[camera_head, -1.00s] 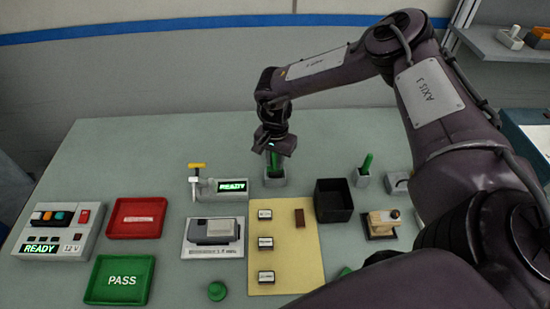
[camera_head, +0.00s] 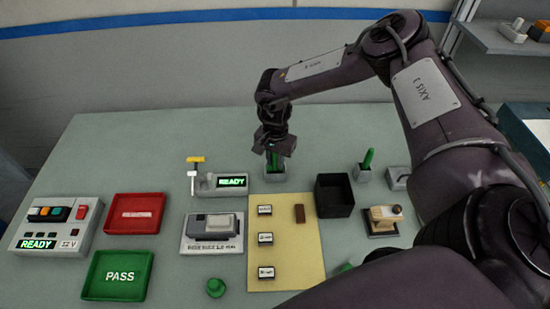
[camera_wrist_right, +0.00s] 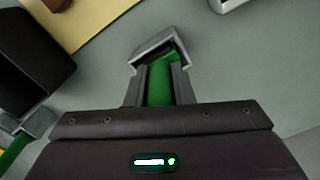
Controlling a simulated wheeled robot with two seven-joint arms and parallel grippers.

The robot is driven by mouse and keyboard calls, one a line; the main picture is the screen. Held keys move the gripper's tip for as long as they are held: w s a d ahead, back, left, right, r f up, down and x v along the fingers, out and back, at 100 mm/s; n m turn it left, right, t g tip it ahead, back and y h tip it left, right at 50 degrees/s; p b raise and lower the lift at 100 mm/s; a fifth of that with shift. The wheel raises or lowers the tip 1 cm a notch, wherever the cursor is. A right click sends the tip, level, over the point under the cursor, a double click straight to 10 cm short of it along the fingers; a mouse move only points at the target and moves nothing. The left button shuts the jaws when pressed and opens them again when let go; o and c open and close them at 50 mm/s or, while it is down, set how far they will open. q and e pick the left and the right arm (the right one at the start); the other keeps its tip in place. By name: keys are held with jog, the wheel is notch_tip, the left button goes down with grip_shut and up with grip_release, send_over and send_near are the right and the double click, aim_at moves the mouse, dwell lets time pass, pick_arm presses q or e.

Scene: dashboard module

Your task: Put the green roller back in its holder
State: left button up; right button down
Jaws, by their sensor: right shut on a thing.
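The green roller (camera_head: 272,159) is held upright by my right gripper (camera_head: 274,152). Its lower end is in or right at the mouth of a small grey holder (camera_head: 275,173) at the middle of the table. In the right wrist view the green roller (camera_wrist_right: 160,82) lies between the two fingers of my right gripper (camera_wrist_right: 158,85), with the grey holder (camera_wrist_right: 152,46) just past its end. How deep the roller sits in the holder is hard to tell. My left gripper does not show.
A second grey holder (camera_head: 363,175) with a green-handled thing (camera_head: 368,158) stands to the right. A black box (camera_head: 333,195) is between them, in front. A fixture with a READY display (camera_head: 232,181) is close on the left. The table behind is clear.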

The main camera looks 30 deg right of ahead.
jog(key=c, duration=1.2)
grip_release()
jog(key=shift+f, duration=0.1)
jog(key=shift+o, duration=0.2)
jog(key=shift+r, duration=0.5)
notch_tip(320, 180, up, 7)
jog(key=shift+f+b, duration=0.1)
jog(key=shift+b, duration=0.9)
